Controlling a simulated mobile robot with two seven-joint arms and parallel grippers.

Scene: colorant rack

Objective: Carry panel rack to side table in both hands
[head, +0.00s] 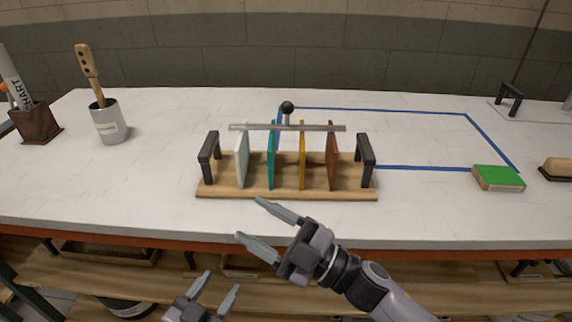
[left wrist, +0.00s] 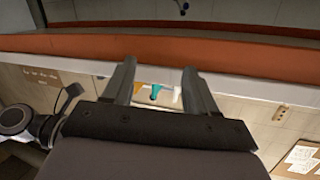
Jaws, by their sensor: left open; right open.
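The panel rack (head: 288,196) is a wooden base on the white bench, with a black handle at its left end (head: 208,158) and another at its right end (head: 366,158). White, teal, yellow and brown panels stand in it under a grey bar (head: 287,128) with a black knob. My right gripper (head: 250,219) is open and empty in front of the rack, apart from it. My left gripper (head: 221,281) is open and empty, lower, near the bottom edge. In the left wrist view, small yellow, teal and white shapes (left wrist: 156,90) show between its fingers. I cannot identify a side table.
A grey cup (head: 110,124) with a wooden-handled tool and a brown holder (head: 36,124) stand at the left. A blue outline (head: 440,168) marks the bench behind and right of the rack. A green-topped block (head: 498,177) lies at its corner. Bare bench lies left of the rack.

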